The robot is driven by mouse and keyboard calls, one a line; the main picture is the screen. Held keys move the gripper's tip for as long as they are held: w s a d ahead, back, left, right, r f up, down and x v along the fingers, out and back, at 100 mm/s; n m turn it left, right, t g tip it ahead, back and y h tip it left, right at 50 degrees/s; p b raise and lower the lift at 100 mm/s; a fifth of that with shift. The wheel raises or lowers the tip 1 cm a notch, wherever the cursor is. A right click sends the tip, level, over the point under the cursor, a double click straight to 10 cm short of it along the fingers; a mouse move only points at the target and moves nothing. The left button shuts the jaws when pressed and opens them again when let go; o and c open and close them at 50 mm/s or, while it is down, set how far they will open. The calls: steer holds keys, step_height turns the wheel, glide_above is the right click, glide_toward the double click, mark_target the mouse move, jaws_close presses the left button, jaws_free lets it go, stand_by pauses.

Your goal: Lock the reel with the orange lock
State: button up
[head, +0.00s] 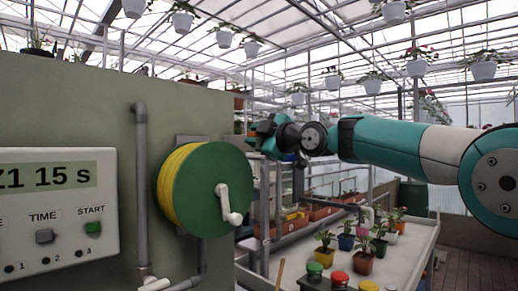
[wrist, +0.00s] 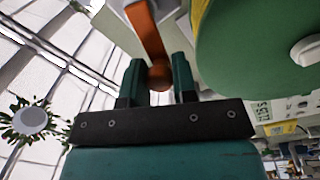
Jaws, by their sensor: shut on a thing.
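The reel (head: 201,190) is a green disc with yellow hose wound behind it and a white crank handle (head: 231,207), mounted on the wall. It also shows large in the upper right of the wrist view (wrist: 255,50). The orange lock (wrist: 147,32) is an orange bar with a rounded end; I cannot make it out in the head view. My gripper (head: 256,132) is to the right of and above the reel. In the wrist view my gripper (wrist: 157,75) is shut on the rounded end of the orange lock. Where its far end attaches is cut off.
A grey pipe (head: 142,190) runs up the green wall (head: 60,110) beside a control panel (head: 55,205) reading "Z1 15 s". A bench (head: 415,245) with several potted plants and red and green buttons stands at lower right. Hanging pots are overhead.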

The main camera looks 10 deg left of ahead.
steer(key=shift+s+a+f+n+b, duration=0.1)
steer(key=shift+f+n+b, duration=0.4)
steer(key=shift+n+b, duration=0.4)
steer(key=shift+s+f+n+b, duration=0.1)
steer(key=shift+f+n+b, duration=0.45)
steer(key=shift+n, duration=0.55)
steer(key=shift+r, duration=0.1)
steer(key=o, duration=0.9)
steer(key=b+v, duration=0.7)
steer(key=v, duration=1)
steer(key=shift+d+b, duration=0.3)
